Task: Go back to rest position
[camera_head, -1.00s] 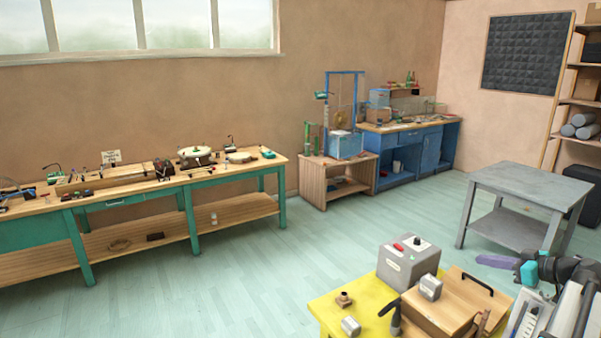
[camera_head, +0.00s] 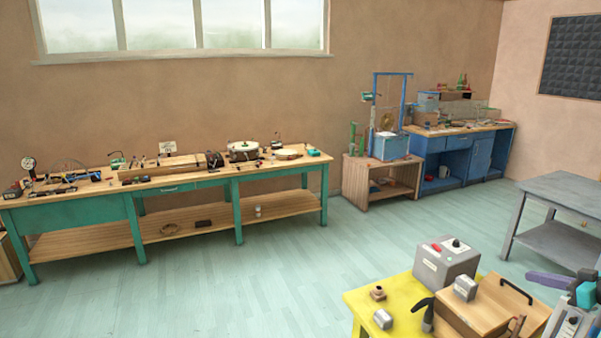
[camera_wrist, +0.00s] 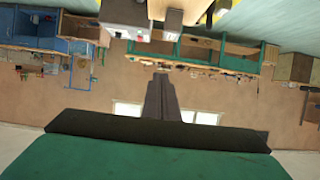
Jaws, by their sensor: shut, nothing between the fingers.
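My gripper (camera_head: 531,275) shows at the lower right edge of the head view, with purple fingers pointing left and a teal body. In the wrist view the fingers (camera_wrist: 161,80) are closed together, with nothing between them. That view is upside down, with the room beyond the fingertips. The gripper is in the air beside the yellow table (camera_head: 372,302), touching nothing that I can see. Most of my arm is cut off by the frame edge.
The yellow table carries a grey box (camera_head: 446,265), a wooden box (camera_head: 490,310) and small items. A grey table (camera_head: 565,195) stands at right. A green-legged workbench (camera_head: 130,208) and a blue bench (camera_head: 455,160) line the wall. Open floor lies between.

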